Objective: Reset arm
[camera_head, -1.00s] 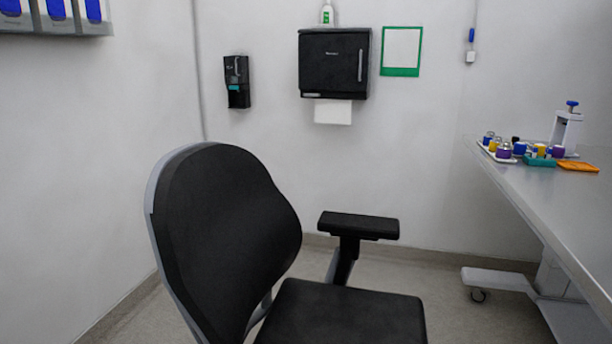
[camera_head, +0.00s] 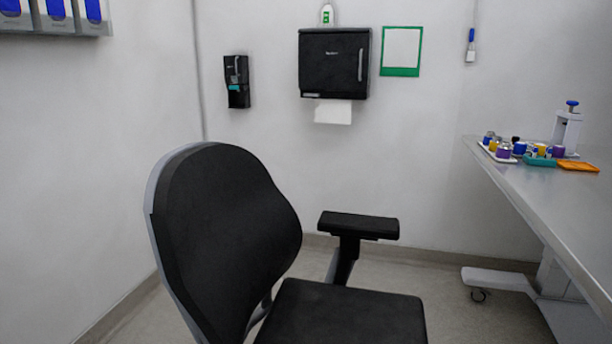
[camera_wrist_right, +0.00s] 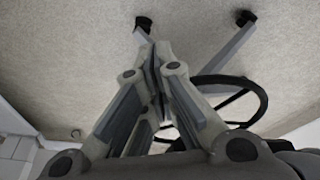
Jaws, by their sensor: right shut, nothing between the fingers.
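My right gripper (camera_wrist_right: 154,62) shows in the right wrist view, with its grey fingers closed together and nothing held between them. It hangs over the speckled floor, close to the base of a chair. Neither of my arms shows in the head view. My left gripper is not in any view.
A black office chair (camera_head: 225,235) stands close in front, its armrest (camera_head: 358,225) on the right. A table (camera_head: 560,200) at the right carries small coloured items on trays (camera_head: 540,161). A towel dispenser (camera_head: 334,62) hangs on the back wall. Chair legs (camera_wrist_right: 222,54) lie near my right gripper.

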